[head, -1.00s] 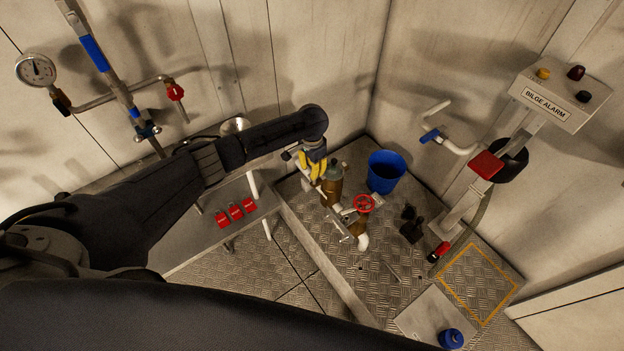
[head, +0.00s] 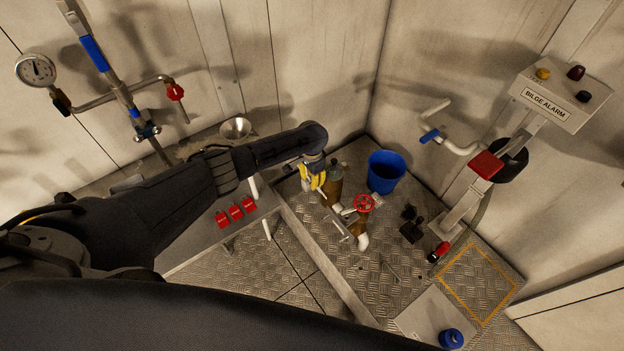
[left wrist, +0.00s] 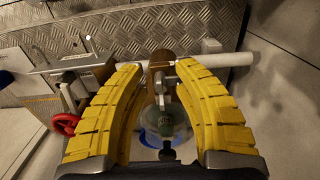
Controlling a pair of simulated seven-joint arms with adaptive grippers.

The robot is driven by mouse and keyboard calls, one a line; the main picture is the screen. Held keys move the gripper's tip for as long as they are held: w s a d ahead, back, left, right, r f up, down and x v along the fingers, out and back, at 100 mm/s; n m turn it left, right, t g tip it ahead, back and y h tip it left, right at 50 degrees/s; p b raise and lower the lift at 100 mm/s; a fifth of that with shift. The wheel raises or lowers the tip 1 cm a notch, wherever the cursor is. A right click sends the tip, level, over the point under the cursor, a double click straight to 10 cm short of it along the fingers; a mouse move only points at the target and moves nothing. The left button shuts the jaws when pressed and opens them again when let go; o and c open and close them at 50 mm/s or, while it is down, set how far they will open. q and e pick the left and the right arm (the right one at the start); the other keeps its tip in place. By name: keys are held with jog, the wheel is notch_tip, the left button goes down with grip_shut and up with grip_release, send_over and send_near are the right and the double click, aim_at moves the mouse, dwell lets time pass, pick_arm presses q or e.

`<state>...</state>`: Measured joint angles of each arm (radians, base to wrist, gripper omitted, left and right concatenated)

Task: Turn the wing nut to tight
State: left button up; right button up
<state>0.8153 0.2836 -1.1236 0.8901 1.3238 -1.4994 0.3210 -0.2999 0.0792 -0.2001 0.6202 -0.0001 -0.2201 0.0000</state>
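My left gripper (head: 318,188) points down at the bronze strainer body (head: 333,190) on the raised plate floor in the head view. In the left wrist view, my left gripper (left wrist: 156,68) has its two yellow fingers apart. Between and beyond them are the bronze body (left wrist: 160,62) and a greenish domed cover (left wrist: 166,122). A small grey metal piece, seemingly the wing nut (left wrist: 161,84), shows in the gap, with no clear contact with either finger. Its turn position cannot be told. In the head view the gripper hides it. My right gripper is in neither view.
A red handwheel valve (head: 364,204) stands close to the right of the strainer, with white pipe (head: 363,241) below. A blue bucket (head: 385,172) is behind. Red blocks (head: 236,211) sit on the bench at left. A bilge alarm box (head: 560,95) stands at right.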

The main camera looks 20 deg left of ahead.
pick_arm(q)
grip_shut()
dwell(0.4)
jog(key=m, duration=0.4)
jog(key=shift+w+a, duration=0.1)
jog(key=shift+w, duration=0.05)
jog(key=m, duration=0.3)
jog(key=shift+w+a+m, duration=0.1)
jog(key=shift+w+m, duration=0.05)
jog(key=shift+m, duration=0.25)
jog(key=m, duration=0.4)
jog(key=shift+w+m, duration=0.25)
jog(key=shift+m, duration=0.05)
jog(key=m, duration=0.5)
jog(key=shift+w, duration=0.25)
jog(key=shift+m, duration=0.4)
